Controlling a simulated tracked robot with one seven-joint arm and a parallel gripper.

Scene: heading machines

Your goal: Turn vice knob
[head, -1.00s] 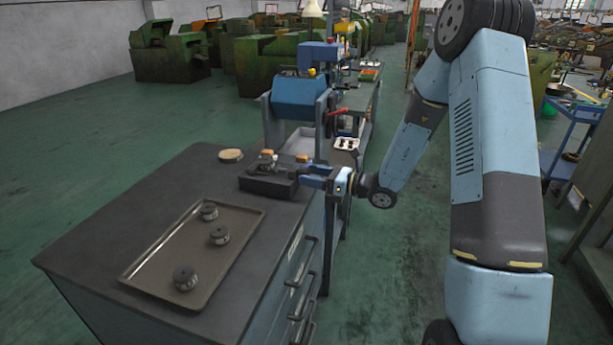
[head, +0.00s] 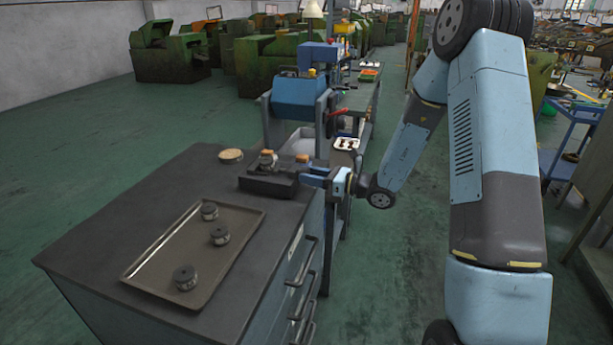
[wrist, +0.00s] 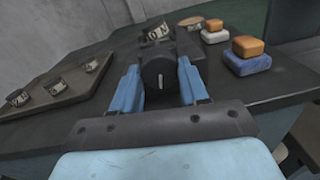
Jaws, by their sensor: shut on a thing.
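The dark vice (head: 268,184) sits near the right edge of the grey cabinet top, with a round metal part (head: 267,159) on it; that part also shows in the wrist view (wrist: 157,31). The vice knob (wrist: 158,78) is a dark round disc with a short white line, nearly upright, facing the wrist camera. My gripper (wrist: 158,70) is shut on the knob, one blue finger on each side. In the head view my gripper (head: 314,174) reaches the vice from the right, and the knob is hidden there.
A tray (head: 150,288) with several round metal parts lies on the cabinet's near left. A tan round disc (head: 231,155) lies behind the vice. Orange-topped blocks (wrist: 247,48) stand right of the vice in the wrist view. A blue machine (head: 298,97) stands beyond.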

